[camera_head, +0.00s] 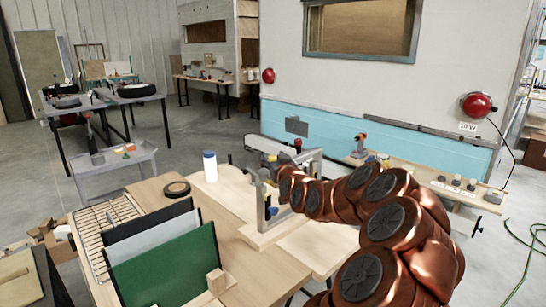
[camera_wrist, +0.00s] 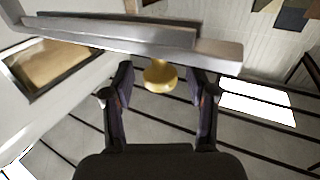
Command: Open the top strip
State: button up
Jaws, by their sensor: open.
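A grey metal strip (camera_wrist: 130,35) crosses the top of the wrist view, seen from close by and slightly tilted. A round brass-yellow knob (camera_wrist: 160,77) hangs just below its edge. My gripper (camera_wrist: 166,78) is open, with one dark finger on each side of the knob and a visible gap to both. The knob appears between the fingers; its exact depth is hard to tell. In the head view, a grey metal frame (camera_head: 261,200) stands upright on a wooden base, and my copper-coloured arm reaches to it. My fingers are largely hidden there by the arm and frame.
The wooden workbench (camera_head: 238,250) holds a green panel (camera_head: 170,272), a white bottle (camera_head: 210,166) and a black tape roll (camera_head: 177,189). A grey cart (camera_head: 115,158) stands behind at left. A low shelf (camera_head: 430,178) with small items lies along the camper wall.

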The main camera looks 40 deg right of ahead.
jog(key=shift+w, duration=0.15)
jog(key=shift+c, duration=0.4)
grip_shut()
